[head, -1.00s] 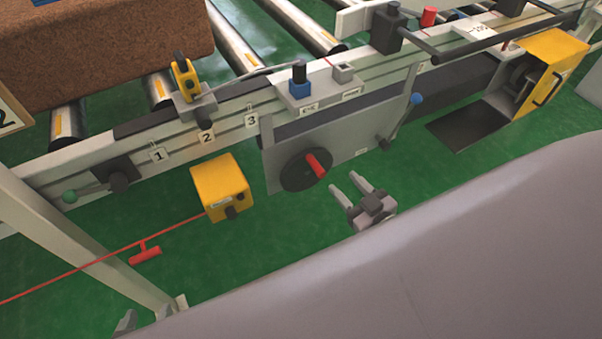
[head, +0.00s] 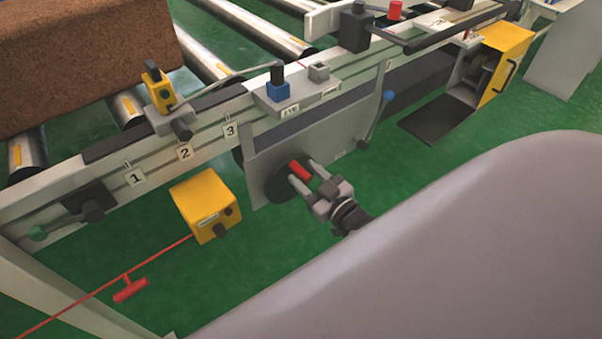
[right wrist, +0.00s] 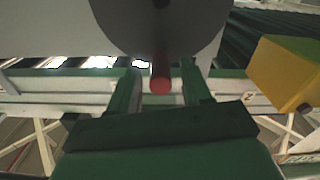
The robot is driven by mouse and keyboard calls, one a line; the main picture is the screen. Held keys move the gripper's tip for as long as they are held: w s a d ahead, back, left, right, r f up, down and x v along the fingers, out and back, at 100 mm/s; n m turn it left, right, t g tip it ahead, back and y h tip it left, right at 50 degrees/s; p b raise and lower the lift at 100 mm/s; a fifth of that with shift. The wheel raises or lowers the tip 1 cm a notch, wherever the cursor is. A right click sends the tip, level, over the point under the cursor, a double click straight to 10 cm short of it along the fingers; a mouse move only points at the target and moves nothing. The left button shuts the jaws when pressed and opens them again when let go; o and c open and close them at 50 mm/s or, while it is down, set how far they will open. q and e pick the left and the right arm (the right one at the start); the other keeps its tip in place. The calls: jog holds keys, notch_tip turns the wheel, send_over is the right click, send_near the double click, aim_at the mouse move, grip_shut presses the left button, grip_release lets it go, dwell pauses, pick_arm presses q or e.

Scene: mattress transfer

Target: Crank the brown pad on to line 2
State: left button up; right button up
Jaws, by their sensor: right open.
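The brown pad (head: 80,55) lies on the rollers at the upper left, its right end near the marked rail. Line label 2 (head: 185,152) sits on the rail between labels 1 (head: 136,177) and 3 (head: 230,131). The crank is a dark disc (head: 277,190) with a red handle (head: 300,171) on a grey panel. My right gripper (head: 306,178) is open, its fingers at either side of the red handle. In the right wrist view the handle (right wrist: 160,84) stands between the two open fingers (right wrist: 160,90). Contact cannot be told. My left gripper is not in view.
A yellow box (head: 205,203) with a red cord and red pull (head: 130,289) is left of the crank. A yellow sensor block (head: 158,88) is on the rail above label 2.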

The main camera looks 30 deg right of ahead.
jog(key=shift+w+a, duration=0.1)
jog(key=shift+w, duration=0.7)
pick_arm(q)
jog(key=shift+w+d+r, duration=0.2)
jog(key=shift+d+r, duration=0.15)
pick_arm(e)
jog(key=shift+w, duration=0.2)
grip_shut()
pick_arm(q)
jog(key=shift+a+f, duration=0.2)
